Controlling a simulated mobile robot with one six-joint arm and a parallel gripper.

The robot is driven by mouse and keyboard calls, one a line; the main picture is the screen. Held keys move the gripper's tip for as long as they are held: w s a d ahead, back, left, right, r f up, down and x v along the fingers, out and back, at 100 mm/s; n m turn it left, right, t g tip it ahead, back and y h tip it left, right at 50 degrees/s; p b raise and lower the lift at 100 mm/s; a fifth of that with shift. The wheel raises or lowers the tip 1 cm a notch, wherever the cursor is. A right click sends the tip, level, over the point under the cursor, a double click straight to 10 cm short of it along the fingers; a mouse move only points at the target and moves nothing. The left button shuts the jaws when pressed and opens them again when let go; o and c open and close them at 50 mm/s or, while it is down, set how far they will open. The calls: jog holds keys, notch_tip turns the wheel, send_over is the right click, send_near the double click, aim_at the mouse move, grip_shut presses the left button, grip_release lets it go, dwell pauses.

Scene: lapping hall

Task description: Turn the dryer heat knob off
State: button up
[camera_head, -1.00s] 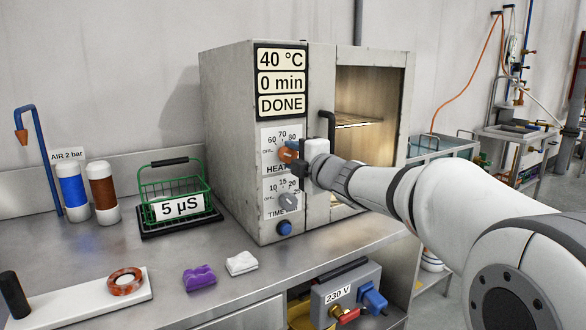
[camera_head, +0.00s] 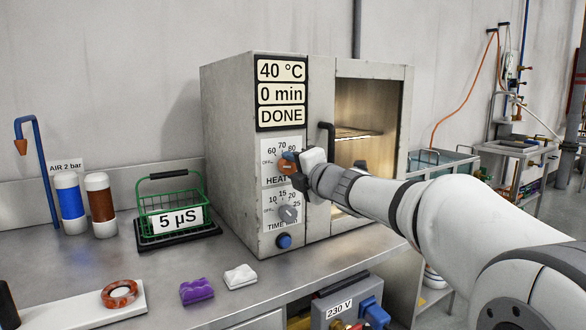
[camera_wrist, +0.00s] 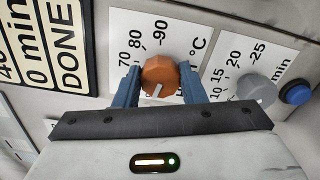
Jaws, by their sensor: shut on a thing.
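The orange heat knob (camera_head: 284,168) sits on the dryer's front panel below the display; it also shows in the wrist view (camera_wrist: 160,72). My gripper (camera_head: 292,164) is at the panel, with its two blue fingers on either side of the knob in the wrist view (camera_wrist: 160,80), shut on it. The knob's white mark points toward my gripper body in the wrist view. The heat scale (camera_wrist: 137,38) shows 70, 80 and 90; the OFF label is visible left of the knob in the head view. The dryer (camera_head: 227,150) display reads 40 °C, 0 min, DONE.
The grey time knob (camera_head: 288,214) and a blue button (camera_head: 284,240) are below. The dryer's dark handle (camera_head: 328,135) is close to my gripper on the right. A green basket (camera_head: 172,200), a purple block (camera_head: 196,291) and a white cloth (camera_head: 240,276) are on the bench.

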jog(key=o, duration=1)
jog(key=shift+s, duration=0.1)
jog(key=p+v, duration=0.1)
jog(key=v, duration=0.6)
jog(key=shift+s+d, duration=0.2)
jog(key=shift+s, duration=0.05)
jog(key=s+d+r+m+g+h+p, duration=0.1)
jog(key=s+d+m+g+h+p, duration=0.1)
jog(key=s+d+m+h+p, duration=0.4)
jog(key=s+d+m+g+h+p, duration=0.15)
jog(key=d+m+h+p, duration=0.35)
jog(key=d+m+p, duration=0.55)
jog(key=s+a+f+m+g+p, duration=0.1)
jog(key=s+m+g+p, duration=0.3)
jog(key=s, duration=0.6)
jog(key=s+a+f+m+g+y+p, duration=0.1)
jog(key=s+m+g+p, duration=0.4)
jog(key=s, duration=0.5)
jog(key=shift+s+a+f+m+p, duration=0.4)
jog(key=shift+m+p, duration=0.35)
jog(key=shift+m, duration=0.5)
